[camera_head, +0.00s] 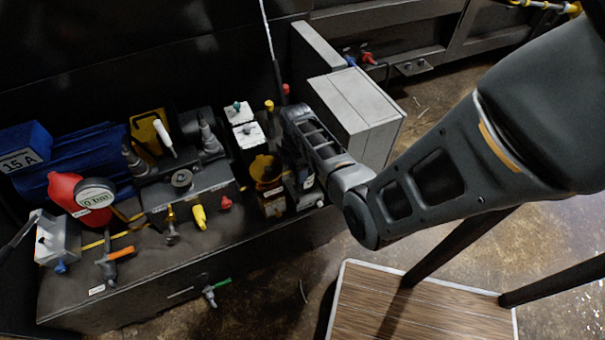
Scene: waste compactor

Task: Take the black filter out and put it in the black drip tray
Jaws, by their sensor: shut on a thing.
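My arm comes in from the right, and its end with my gripper (298,178) is over the right end of the dark machine top. The fingers are small, dark and partly hidden by my wrist link. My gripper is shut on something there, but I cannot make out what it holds. Just to its left is a yellow-rimmed cup-like housing (266,168) with a dark inside. I cannot pick out the black filter with certainty. I cannot tell the black drip tray from the other dark surfaces.
A grey box (358,108) stands close behind my wrist. White-topped blocks (247,135), a red gauge holder (78,196), a blue motor (85,160) and several valves crowd the machine top. A wood-topped platform (425,308) lies lower at front right.

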